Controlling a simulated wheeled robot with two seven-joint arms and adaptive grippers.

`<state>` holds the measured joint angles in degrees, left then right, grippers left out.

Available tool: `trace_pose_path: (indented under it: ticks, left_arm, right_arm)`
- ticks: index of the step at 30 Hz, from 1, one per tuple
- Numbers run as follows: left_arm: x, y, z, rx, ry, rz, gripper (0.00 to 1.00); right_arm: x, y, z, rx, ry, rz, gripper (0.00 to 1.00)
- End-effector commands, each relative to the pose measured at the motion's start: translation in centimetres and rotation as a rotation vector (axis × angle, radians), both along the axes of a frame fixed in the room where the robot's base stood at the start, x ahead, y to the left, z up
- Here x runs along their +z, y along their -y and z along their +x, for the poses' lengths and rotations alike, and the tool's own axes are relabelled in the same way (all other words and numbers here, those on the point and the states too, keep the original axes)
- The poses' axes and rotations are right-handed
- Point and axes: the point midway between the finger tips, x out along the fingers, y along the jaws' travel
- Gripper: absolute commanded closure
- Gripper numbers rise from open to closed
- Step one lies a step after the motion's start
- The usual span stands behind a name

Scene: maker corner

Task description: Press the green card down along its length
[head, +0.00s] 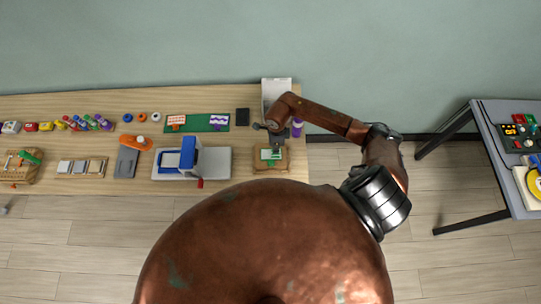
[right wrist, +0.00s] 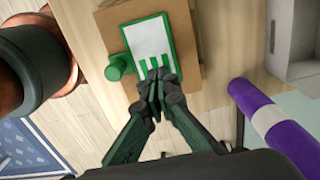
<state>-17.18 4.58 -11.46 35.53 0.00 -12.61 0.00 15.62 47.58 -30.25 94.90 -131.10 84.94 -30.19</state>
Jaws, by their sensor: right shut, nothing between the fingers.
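The green card (right wrist: 166,24), with a white face and green bars near its lower end, lies on a brown board (right wrist: 191,64) in the right wrist view. In the head view the card (head: 271,154) is small, near the table's right end. My right gripper (right wrist: 157,78) is shut and empty, its fingertips over the card's lower end and hiding part of it. I cannot tell whether they touch it. In the head view the right gripper (head: 276,141) is at the card's far edge. My left gripper is not in view.
A green cylinder (right wrist: 120,67) stands beside the card. A purple bottle with a white band (right wrist: 265,118) and a grey tray (right wrist: 300,45) lie to the right. A blue and white press (head: 188,157) stands left of the board in the head view. Floor is open beyond the table's right end.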

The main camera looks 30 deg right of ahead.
Motion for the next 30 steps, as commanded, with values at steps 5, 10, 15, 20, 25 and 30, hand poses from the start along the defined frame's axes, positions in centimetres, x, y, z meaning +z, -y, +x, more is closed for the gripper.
trace_pose_path:
  ticks: [5,10,15,20,25,30]
  left_arm:
    - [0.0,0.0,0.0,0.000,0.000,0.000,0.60]
    - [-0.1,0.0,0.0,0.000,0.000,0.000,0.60]
    - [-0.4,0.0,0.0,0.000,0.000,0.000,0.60]
    - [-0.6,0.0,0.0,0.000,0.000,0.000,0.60]
    - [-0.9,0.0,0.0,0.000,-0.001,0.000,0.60]
    - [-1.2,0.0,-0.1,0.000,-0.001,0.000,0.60]
  right_arm:
    - [0.0,0.0,0.0,0.000,0.000,0.000,1.00]
    - [-0.1,0.0,0.0,0.000,0.000,0.000,1.00]
    - [-0.4,0.0,0.0,0.000,0.000,0.000,1.00]
    - [-0.7,0.0,0.0,0.000,0.000,0.000,1.00]
    - [-1.0,0.0,0.0,0.000,0.000,0.000,1.00]
    - [-1.4,0.0,0.0,0.000,0.000,0.000,1.00]
